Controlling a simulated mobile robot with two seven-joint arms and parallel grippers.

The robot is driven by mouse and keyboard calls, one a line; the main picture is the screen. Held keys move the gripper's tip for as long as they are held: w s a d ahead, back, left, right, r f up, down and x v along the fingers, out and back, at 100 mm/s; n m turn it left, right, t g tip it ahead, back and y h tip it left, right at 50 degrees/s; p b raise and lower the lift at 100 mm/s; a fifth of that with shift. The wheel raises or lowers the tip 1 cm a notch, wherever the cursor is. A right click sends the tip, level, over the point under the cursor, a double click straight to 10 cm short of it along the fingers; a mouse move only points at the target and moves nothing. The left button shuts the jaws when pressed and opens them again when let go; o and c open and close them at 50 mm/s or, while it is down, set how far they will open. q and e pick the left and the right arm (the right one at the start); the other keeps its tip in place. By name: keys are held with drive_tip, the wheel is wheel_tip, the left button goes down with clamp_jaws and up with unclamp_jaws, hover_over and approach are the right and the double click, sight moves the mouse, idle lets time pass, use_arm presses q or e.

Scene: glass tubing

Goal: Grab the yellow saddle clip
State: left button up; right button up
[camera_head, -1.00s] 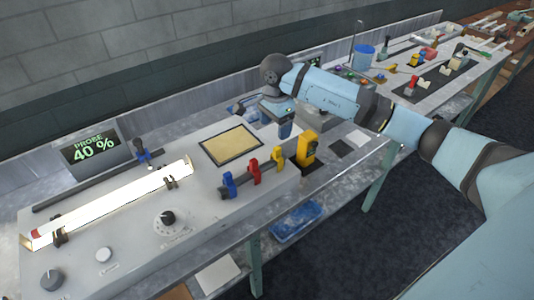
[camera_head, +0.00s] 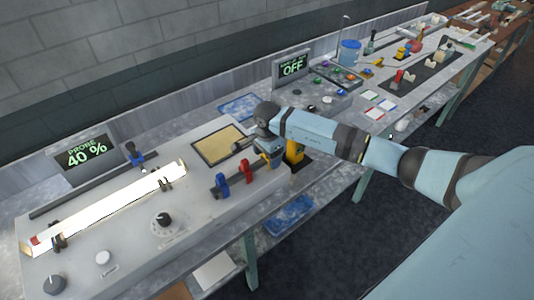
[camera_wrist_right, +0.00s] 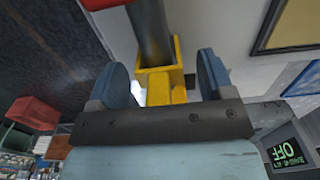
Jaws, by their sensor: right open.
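The yellow saddle clip (camera_wrist_right: 158,84) sits on the dark rail (camera_wrist_right: 151,30) and shows in the right wrist view. My right gripper (camera_wrist_right: 162,78) is open, with one blue finger on each side of the clip. A gap shows between each finger and the clip. In the head view my right gripper (camera_head: 270,150) is over the right end of the rail and largely hides the yellow clip. The red clip (camera_head: 246,170) and blue clip (camera_head: 222,184) stand farther left on the same rail. My left gripper is not in view.
A yellow device (camera_head: 295,151) stands just right of the gripper, partly behind my arm. A framed tan pad (camera_head: 219,145) lies behind the rail. A glowing tube (camera_head: 110,207) rests at the left, near the "PROBE 40 %" display (camera_head: 87,152). The panel's front edge is close.

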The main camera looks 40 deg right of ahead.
drive_tip(key=shift+c, duration=0.4)
drive_tip(key=c, duration=0.9)
